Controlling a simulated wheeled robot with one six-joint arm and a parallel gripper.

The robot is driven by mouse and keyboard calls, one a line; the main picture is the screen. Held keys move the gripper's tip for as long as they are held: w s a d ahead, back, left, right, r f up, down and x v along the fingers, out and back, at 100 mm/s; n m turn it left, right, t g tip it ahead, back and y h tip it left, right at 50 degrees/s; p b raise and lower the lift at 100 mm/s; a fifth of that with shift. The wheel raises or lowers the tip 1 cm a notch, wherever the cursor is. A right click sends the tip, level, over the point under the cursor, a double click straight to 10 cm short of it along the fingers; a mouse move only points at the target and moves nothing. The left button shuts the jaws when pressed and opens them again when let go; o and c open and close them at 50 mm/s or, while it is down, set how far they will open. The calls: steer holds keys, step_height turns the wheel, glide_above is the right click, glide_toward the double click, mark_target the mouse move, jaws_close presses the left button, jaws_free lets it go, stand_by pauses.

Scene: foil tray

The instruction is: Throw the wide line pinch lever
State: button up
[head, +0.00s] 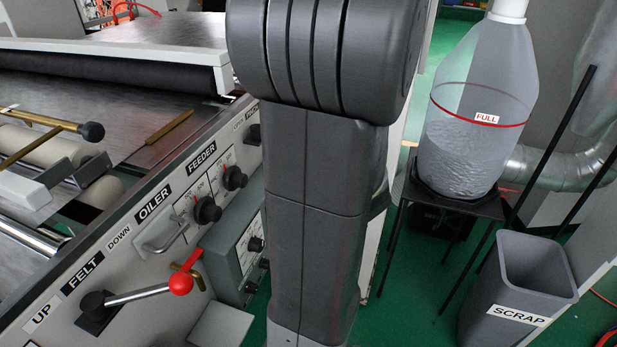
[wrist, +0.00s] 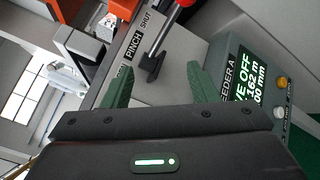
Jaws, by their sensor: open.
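In the wrist view, a lever with a red knob (wrist: 184,3), a metal shaft (wrist: 165,35) and a dark base (wrist: 150,68) stands on a grey panel. Labels PINCH (wrist: 134,42) and SHUT (wrist: 146,19) are beside it. The knob is cut by the top edge. My gripper (wrist: 159,70) is open, its green fingers apart on either side of the base in the picture. Nothing shows between them but the lever and panel; contact cannot be told. The head view does not show my gripper or this lever; my arm fills its middle.
A feeder display (wrist: 247,78) with buttons is right of my fingers. In the head view, another red-knobbed lever (head: 140,294) is labelled FELT. A large bottle (head: 470,140) marked FULL stands on a black stand (head: 455,203). A grey SCRAP bin (head: 515,290) is at lower right.

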steer(key=v, duration=1)
steer(key=shift+s+p, duration=0.35)
steer(key=shift+s, duration=0.05)
steer(key=shift+w, duration=0.15)
steer(key=x, duration=1.3)
steer(key=shift+w+b, duration=0.3)
steer(key=shift+b, duration=0.1)
steer(key=shift+s+d, duration=0.1)
steer(key=shift+s, duration=0.05)
